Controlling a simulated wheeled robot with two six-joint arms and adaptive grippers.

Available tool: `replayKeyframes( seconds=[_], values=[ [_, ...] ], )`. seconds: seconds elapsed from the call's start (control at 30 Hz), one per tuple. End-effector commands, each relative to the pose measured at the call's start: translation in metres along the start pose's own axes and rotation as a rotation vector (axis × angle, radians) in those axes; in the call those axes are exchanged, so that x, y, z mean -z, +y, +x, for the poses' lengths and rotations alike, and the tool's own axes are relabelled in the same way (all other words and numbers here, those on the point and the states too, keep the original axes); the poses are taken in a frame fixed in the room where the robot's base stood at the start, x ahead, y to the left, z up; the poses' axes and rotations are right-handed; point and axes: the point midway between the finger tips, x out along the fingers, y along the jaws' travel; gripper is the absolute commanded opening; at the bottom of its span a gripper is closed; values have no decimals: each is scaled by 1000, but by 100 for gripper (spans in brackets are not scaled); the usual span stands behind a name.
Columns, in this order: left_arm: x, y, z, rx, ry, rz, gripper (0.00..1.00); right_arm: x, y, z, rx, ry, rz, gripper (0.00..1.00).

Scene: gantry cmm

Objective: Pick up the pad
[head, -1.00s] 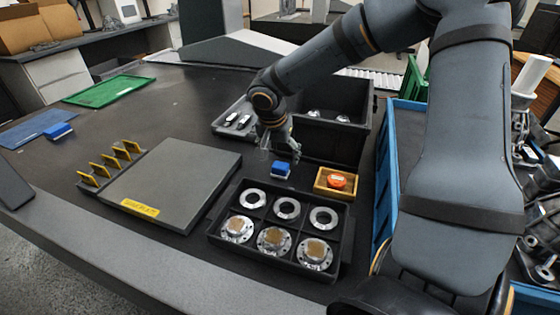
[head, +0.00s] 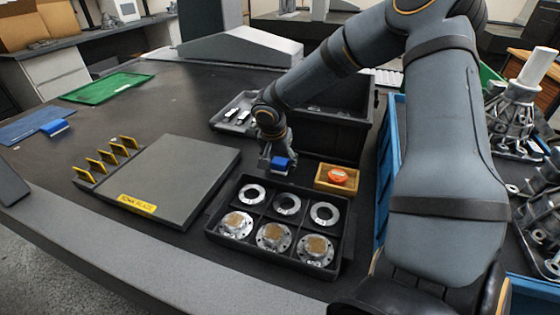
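A small blue block, which looks like the pad (head: 281,164), is on the dark table between the grey plate and the small yellow box. My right gripper (head: 278,164) is down at this block, with its fingers about its sides. The block hides part of the fingers, and I cannot tell whether they are shut on it. A similar blue block (head: 56,127) lies on the blue mat (head: 22,130) at the far left. My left gripper is not in view.
A black tray (head: 268,223) with metal rings and flanges stands in front of the gripper. A yellow box (head: 322,184) with an orange item is to its right. A grey plate (head: 175,178) lies left, a dark bin (head: 340,135) behind. Table by the green tray (head: 106,88) is clear.

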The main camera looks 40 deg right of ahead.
Motion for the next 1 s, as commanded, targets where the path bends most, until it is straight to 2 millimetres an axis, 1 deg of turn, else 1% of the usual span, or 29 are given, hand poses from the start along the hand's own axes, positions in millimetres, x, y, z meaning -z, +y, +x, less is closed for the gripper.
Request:
replayKeyframes(
  seconds=[0.03,0.2,0.27,0.3,0.5,0.6,0.63,0.77,0.9,1.0],
  values=[
    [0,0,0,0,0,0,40,0,0,0,0,0,0,51],
    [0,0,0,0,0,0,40,0,0,0,0,0,0,28],
    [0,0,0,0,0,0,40,0,0,0,0,0,0,20],
    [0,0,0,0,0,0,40,0,0,0,0,0,0,17],
    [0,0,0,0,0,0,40,0,0,-1,0,0,0,17],
    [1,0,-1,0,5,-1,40,2,0,-7,1,1,0,17],
    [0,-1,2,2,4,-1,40,4,0,-11,1,2,0,17],
    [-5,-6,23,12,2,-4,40,11,-1,-33,3,3,1,17],
    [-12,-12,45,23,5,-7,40,20,-1,-62,3,3,1,17],
    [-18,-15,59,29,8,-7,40,24,0,-78,2,2,0,17]
  ],
)
